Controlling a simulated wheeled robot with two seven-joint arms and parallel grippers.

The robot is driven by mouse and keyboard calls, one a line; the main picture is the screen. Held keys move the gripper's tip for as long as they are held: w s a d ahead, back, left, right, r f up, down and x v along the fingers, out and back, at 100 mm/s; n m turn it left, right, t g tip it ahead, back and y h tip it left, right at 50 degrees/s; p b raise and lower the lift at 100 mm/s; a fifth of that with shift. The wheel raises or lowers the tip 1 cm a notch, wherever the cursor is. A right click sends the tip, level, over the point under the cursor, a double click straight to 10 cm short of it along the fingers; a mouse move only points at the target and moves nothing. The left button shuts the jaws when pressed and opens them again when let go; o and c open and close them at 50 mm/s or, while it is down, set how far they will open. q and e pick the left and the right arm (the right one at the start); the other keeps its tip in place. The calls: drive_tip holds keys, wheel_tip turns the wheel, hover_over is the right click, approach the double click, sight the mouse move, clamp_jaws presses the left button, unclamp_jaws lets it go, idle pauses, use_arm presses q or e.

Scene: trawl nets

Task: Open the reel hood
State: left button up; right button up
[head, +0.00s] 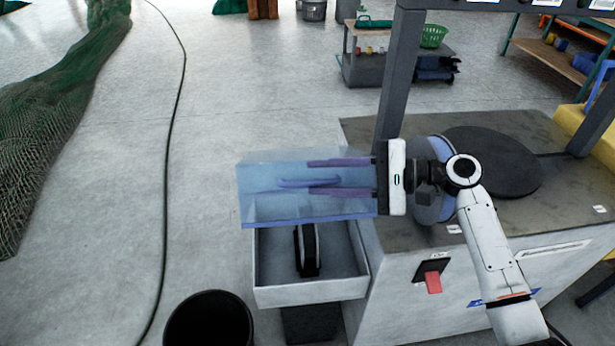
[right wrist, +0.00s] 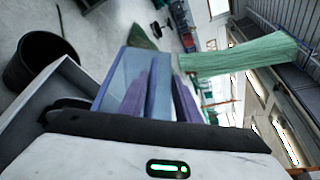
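The reel hood (head: 262,205) is a clear blue panel with a thicker blue lower edge. It stands raised above the back of a white box, whose front is uncovered. A black reel (head: 308,252) shows inside the box. A blue bar handle (head: 290,183) runs across the hood. My right gripper (head: 310,177) reaches in from the right with two purple fingers spread apart at the handle; whether they touch it I cannot tell. The fingers (right wrist: 160,85) are also apart in the right wrist view, with the blue hood beside them. My left gripper is not in view.
The white box (head: 312,293) adjoins a grey-topped machine (head: 400,240) with a red switch (head: 433,282) and a dark post. A black bin (head: 208,322) stands at front left. A cable and green net (head: 50,120) lie on the floor at left. Floor between is clear.

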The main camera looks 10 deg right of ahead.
sight(359, 178)
drive_tip(key=v, duration=0.6)
drive_tip(key=shift+s+d+r, duration=0.1)
